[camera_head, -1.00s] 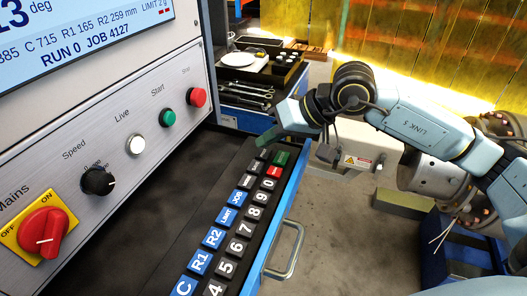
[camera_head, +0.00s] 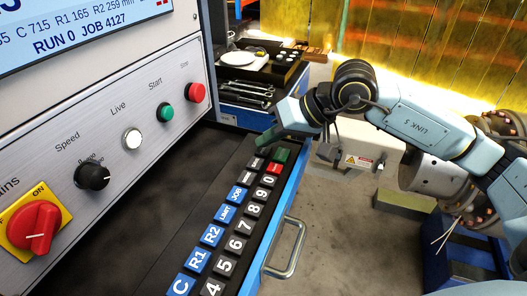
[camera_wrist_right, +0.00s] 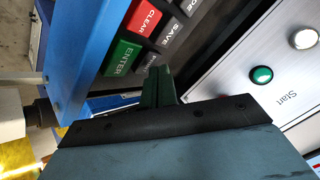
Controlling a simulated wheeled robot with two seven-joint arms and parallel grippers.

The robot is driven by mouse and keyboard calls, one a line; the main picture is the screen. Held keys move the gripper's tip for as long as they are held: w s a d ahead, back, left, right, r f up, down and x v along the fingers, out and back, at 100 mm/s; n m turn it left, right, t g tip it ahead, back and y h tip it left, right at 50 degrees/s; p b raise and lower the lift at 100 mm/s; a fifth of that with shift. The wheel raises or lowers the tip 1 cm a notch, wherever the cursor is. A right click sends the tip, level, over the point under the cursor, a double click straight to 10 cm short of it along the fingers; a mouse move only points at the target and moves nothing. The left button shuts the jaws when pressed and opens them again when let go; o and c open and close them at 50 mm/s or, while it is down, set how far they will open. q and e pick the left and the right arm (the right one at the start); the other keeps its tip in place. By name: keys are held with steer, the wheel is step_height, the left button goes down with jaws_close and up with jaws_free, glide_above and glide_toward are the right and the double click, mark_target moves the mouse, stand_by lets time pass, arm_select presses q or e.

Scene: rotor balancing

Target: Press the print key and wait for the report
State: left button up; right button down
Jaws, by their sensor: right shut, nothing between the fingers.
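The keypad (camera_head: 226,213) lies along the front ledge of the machine, with blue, grey, red and green keys. In the right wrist view, the green ENTER key (camera_wrist_right: 124,57), red CLEAR key (camera_wrist_right: 145,17) and grey SAVE key (camera_wrist_right: 170,33) show. A dark key (camera_wrist_right: 147,61) beside ENTER is partly hidden by my fingertips, and its label cannot be read. No key marked print is legible. My right gripper (camera_head: 264,139) is shut and empty at the keypad's far end, close to these keys; I cannot tell whether it touches one. My left gripper is not in view.
The upright panel (camera_head: 120,130) carries the display (camera_head: 80,25), a red mains switch (camera_head: 35,228), a speed knob (camera_head: 92,177) and buttons. A metal handle (camera_head: 289,250) sticks out at the ledge's front. A dark tray (camera_head: 278,72) and wrenches (camera_head: 245,90) lie beyond.

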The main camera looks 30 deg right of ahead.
mark_target(269, 151)
steer(key=shift+f+b, duration=0.5)
steer(key=shift+b, duration=0.2)
stand_by(0.8)
steer(key=shift+s+a+f+b, duration=0.1)
steer(key=shift+s+f+b, duration=0.05)
steer(key=shift+f+b, duration=0.25)
stand_by(0.6)
steer(key=shift+r+p, duration=0.3)
steer(key=shift+r, duration=0.8)
steer(key=shift+r+p, duration=1.2)
steer(key=shift+r, duration=1.3)
